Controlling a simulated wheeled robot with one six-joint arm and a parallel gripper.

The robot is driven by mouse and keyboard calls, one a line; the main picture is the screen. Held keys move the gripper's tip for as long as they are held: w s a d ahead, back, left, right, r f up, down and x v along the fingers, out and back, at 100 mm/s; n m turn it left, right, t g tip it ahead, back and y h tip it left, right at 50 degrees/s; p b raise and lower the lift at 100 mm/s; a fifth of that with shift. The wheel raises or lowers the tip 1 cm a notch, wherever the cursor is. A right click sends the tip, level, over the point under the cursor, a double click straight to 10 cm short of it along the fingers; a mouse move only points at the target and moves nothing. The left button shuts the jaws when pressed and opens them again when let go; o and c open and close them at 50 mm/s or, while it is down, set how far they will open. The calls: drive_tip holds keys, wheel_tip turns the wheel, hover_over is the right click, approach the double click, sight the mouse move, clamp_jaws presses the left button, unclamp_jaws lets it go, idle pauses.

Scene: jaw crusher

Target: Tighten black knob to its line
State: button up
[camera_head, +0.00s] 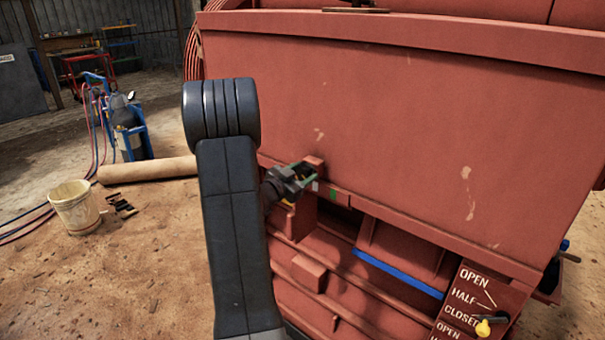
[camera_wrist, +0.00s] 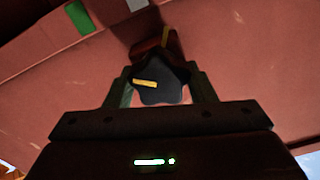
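The black knob (camera_wrist: 160,83) shows in the wrist view between the two fingers of my gripper (camera_wrist: 160,90). It is lobed and has a yellow mark on its face, at the left. A short yellow line (camera_wrist: 165,37) sits on the red block behind it, above the knob; the two marks are not aligned. Both fingers appear to touch the knob's sides. In the head view my gripper (camera_head: 300,172) is at the red machine's ledge, and the knob is mostly hidden by it.
The red machine (camera_head: 420,110) fills the right side. Green (camera_head: 332,194) and white patches mark its ledge. A lever panel (camera_head: 478,300) reading OPEN, HALF, CLOSED is at lower right, with a yellow-tipped lever.

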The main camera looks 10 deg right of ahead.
drive_tip(key=c, duration=0.4)
drive_tip(key=shift+f+b, duration=0.1)
drive_tip(key=shift+b, duration=0.3)
drive_tip(key=shift+f+m+b, duration=0.15)
drive_tip(key=shift+m+b, duration=0.55)
drive_tip(key=shift+b, duration=0.15)
drive_tip(key=m+b, duration=0.2)
drive_tip(key=b, duration=0.1)
drive_tip(key=shift+f+b, duration=0.1)
drive_tip(key=shift+b, duration=0.2)
drive_tip(key=m+b, duration=0.9)
drive_tip(key=b, duration=0.1)
drive_tip(key=m+b, duration=0.3)
drive_tip(key=m, duration=0.1)
drive_tip(key=shift+b, duration=0.3)
drive_tip(key=shift+m, duration=0.4)
